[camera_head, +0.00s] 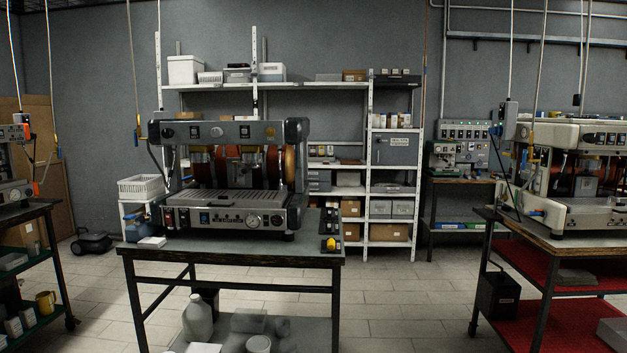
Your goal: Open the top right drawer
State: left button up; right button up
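I see no piece clearly recognisable as a top right drawer. The right bay of the metal shelving (369,215) holds a grey panel with a small label (397,148), but I cannot tell whether it is a drawer or a door. Below it are grey boxes (392,209) and brown boxes (388,232) on open shelves. A grey machine (232,215) with reddish-brown round parts stands on a table in front of the shelving and hides part of it. Neither of my grippers is in view.
The machine's table (240,245) blocks the middle, with a jug (198,318) on its lower shelf. Another bench (560,240) with red lower shelves stands at the right. A dark rack (45,260) is at the left. Tiled floor (410,290) is clear between the table and right bench.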

aim_at(312, 175)
jog(key=i+l+z, duration=0.35)
jog(key=i, duration=0.15)
jog(key=i+z, duration=0.4)
jog(key=i+l, duration=0.15)
jog(key=i, duration=0.55)
jog(key=i+l, duration=0.15)
jog(key=i, duration=0.6)
jog(key=i+l, duration=0.15)
jog(key=i, duration=0.55)
jog(key=i+j+u, duration=0.3)
jog(key=i, duration=0.9)
jog(key=i+l+u, duration=0.2)
jog(key=i+u, duration=0.15)
jog(key=i, duration=0.85)
jog(key=i+u, duration=0.3)
jog(key=i, duration=0.55)
jog(key=i+l+u, duration=0.15)
jog(key=i+u, duration=0.15)
jog(key=i, duration=0.5)
